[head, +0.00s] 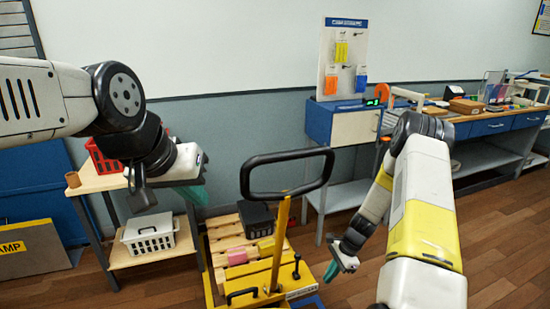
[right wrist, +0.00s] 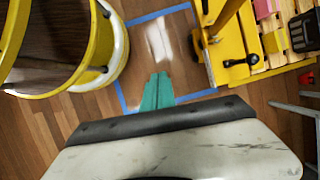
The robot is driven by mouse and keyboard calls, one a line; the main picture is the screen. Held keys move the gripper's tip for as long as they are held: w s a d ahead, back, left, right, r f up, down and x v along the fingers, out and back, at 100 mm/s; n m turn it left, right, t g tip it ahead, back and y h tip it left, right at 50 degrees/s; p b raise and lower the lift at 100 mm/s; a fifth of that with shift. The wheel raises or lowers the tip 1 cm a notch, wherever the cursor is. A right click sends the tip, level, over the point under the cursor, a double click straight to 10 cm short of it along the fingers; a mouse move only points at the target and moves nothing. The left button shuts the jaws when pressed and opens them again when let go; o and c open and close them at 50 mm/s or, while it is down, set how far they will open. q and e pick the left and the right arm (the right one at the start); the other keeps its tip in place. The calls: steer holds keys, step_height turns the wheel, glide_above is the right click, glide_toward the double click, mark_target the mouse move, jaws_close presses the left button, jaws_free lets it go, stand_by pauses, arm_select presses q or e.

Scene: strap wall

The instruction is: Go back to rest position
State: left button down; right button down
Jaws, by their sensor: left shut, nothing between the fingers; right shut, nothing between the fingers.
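My left gripper (head: 197,195) is at the left of the head view, in front of the small wooden shelf table. Its teal fingers show only in part, past the wrist housing, and they are shut and empty. My right gripper (head: 331,271) hangs low, right of the yellow pallet truck. Its teal fingers are together with nothing between them. They also show in the right wrist view (right wrist: 157,91), above a floor area outlined in blue tape (right wrist: 122,60).
The yellow pallet truck (head: 279,250) with its black loop handle (head: 287,154) stands between my grippers. Its pallet (head: 222,244) carries a black crate (head: 256,217) and small blocks. A white basket (head: 149,235) sits on the shelf table's lower level. Workbenches line the right wall.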

step_height(320, 180, up, 29)
steer(key=a+n+t+h, duration=0.1)
steer(key=a+n+t, duration=0.15)
steer(key=n, duration=0.45)
steer(key=s+a+r+n+t+h, duration=0.1)
steer(key=s+r+n+t, duration=0.3)
steer(key=s+r, duration=1.4)
steer(key=s+a+n, duration=0.1)
steer(key=s+n, duration=0.1)
steer(key=n, duration=0.2)
steer(key=shift+s+r, duration=0.15)
steer(key=shift+r, duration=0.2)
